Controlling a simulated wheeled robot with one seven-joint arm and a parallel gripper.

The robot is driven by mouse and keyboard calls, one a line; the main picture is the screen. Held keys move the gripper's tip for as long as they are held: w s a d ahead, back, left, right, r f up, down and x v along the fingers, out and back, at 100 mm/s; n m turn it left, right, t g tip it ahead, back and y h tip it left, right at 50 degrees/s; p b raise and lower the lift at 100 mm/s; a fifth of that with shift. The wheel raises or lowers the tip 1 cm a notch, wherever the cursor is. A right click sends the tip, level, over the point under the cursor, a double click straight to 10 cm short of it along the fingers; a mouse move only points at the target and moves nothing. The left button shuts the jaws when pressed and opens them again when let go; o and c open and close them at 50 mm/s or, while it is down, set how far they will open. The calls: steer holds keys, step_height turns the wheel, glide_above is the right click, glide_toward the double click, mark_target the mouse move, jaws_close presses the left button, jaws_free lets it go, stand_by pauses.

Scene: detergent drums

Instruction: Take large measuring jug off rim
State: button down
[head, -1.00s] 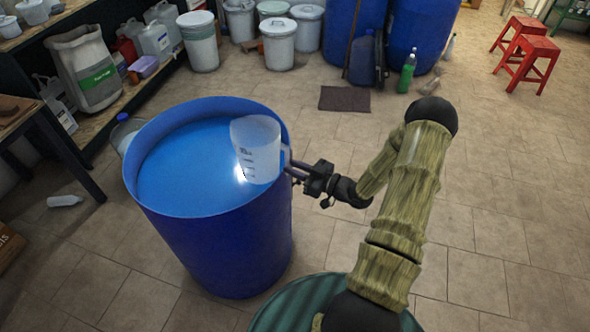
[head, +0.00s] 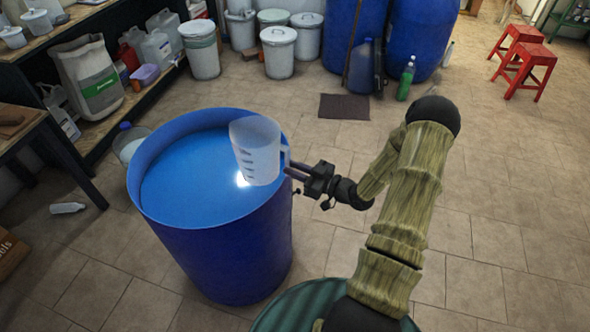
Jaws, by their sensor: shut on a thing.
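The large measuring jug (head: 256,152) is translucent white with dark scale marks. In the head view it shows over the right part of the blue drum's opening, close to upright with a slight tilt. The blue drum (head: 215,245) is open and holds bright blue liquid (head: 190,175). My gripper (head: 290,168) comes from the right and is shut on the jug's handle, on the jug's right side. The jug covers part of the drum's right rim, so I cannot tell whether it touches the rim.
White lidded buckets (head: 278,50), blue barrels (head: 420,35) and a green bottle (head: 406,80) stand at the back. Red stools (head: 525,65) are at the upper right. Floor to the right is clear.

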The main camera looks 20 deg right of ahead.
mark_target(288, 155)
steer(key=shift+r+p, duration=1.5)
steer(key=shift+r, duration=1.05)
steer(key=shift+a+f, duration=0.1)
